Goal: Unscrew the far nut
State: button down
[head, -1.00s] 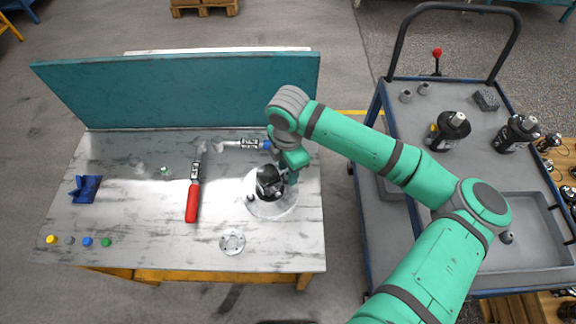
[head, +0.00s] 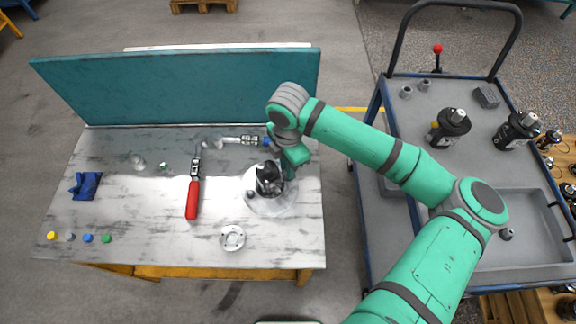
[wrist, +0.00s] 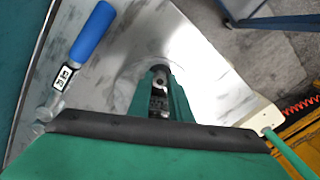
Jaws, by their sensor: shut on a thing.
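The black hydraulic motor (head: 268,180) stands on a pale round plate (head: 284,205) at the right of the workbench. My gripper (head: 288,172) is down at the motor's far right side. In the wrist view my green fingers (wrist: 160,98) are closed in around a dark and metallic part of the motor (wrist: 158,78). The far nut itself cannot be made out; the fingers and wrist hide it.
A red-handled wrench (head: 193,195) and a blue-handled tool (head: 245,140) lie on the workbench (head: 130,220). A silver flanged disc (head: 232,238) lies in front of the motor. A teal panel (head: 180,88) backs the bench. A cart (head: 400,130) with more motors stands to the right.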

jog(key=n, duration=0.4)
jog(key=shift+n, duration=0.4)
jog(key=c, duration=1.9)
grip_release()
jog(key=shift+o, duration=0.2)
jog(key=m, duration=0.5)
jog(key=shift+m, duration=0.4)
jog(key=m, duration=0.4)
jog(key=shift+m, duration=0.3)
